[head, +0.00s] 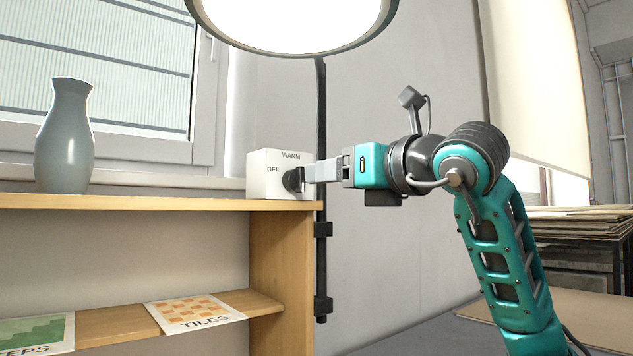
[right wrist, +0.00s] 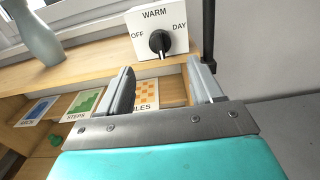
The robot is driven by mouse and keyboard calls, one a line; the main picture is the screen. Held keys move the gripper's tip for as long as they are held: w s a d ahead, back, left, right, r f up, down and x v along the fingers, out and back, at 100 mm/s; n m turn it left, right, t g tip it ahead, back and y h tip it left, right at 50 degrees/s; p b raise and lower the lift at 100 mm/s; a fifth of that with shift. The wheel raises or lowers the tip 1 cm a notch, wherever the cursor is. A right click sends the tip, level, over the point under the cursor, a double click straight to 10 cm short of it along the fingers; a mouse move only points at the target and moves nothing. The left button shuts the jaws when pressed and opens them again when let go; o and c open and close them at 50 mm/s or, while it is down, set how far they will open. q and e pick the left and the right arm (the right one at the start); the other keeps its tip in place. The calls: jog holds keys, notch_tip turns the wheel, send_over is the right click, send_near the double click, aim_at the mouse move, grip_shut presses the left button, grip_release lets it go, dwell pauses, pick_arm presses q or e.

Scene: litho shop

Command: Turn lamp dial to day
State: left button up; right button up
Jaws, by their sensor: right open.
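The lamp dial is a black knob (head: 294,180) on a white box (head: 265,182) at the right end of the wooden shelf top. In the right wrist view the knob (right wrist: 160,42) sits between OFF at left, WARM above and DAY at right. Its grip bar stands roughly upright, in line with WARM. My right gripper (head: 317,172) points at the box from the right in the head view. In the right wrist view its two fingers (right wrist: 162,80) are apart with nothing between them, and the knob lies ahead of the gap. My left gripper is out of view.
A lit round lamp (head: 295,25) hangs above on a dark pole (head: 320,120) close by the box. A grey-blue vase (head: 64,140) stands at left on the shelf (head: 160,202). Prints, including a TILES card (head: 193,312), lie on the lower shelf.

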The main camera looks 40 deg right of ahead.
jog(key=shift+s+a, duration=0.15)
jog(key=shift+s, duration=0.95)
jog(key=shift+s+a, duration=0.1)
jog(key=shift+s, duration=0.95)
